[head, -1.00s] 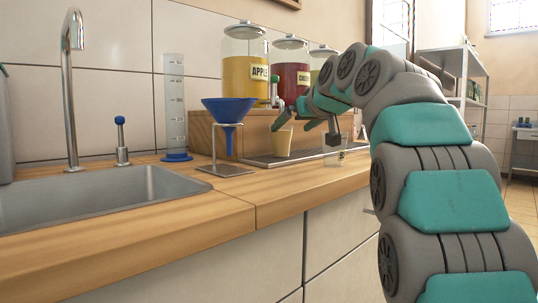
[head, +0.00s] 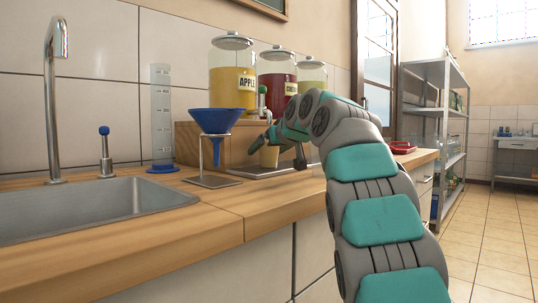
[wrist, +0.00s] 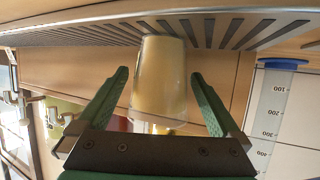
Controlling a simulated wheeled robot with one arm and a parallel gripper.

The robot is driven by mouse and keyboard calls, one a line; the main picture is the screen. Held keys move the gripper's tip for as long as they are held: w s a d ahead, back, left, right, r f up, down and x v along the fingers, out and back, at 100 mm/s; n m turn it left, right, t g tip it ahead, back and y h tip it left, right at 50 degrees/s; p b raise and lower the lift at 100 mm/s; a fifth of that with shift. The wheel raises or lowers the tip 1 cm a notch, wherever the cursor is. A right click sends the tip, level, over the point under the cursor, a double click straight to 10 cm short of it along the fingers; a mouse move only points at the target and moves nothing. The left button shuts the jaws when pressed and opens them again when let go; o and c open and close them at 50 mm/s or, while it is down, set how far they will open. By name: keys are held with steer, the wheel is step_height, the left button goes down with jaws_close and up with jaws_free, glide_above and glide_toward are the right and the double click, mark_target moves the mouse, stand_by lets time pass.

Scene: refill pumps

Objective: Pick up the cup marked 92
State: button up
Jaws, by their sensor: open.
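A pale yellow cup (head: 269,156) stands on the drip tray (head: 250,171) in front of the juice dispensers. In the wrist view, which looks upside down, the cup (wrist: 158,80) is between the two green fingers of my gripper (wrist: 160,76). The fingers are open, with a visible gap on either side of the cup. In the head view my gripper (head: 267,143) is at the cup and partly covers it. No number is readable on the cup in either view.
Dispensers of yellow apple juice (head: 233,85), red juice (head: 277,77) and a paler one (head: 313,75) stand behind on a wooden box (head: 200,145). A blue funnel (head: 217,121) on a stand, a measuring cylinder (head: 161,115) and a sink (head: 90,205) are left. A red dish (head: 402,148) lies right.

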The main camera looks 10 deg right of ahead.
steer(key=shift+c, duration=0.2)
steer(key=c, duration=1.5)
steer(key=shift+r, duration=0.15)
steer(key=shift+c, duration=0.2)
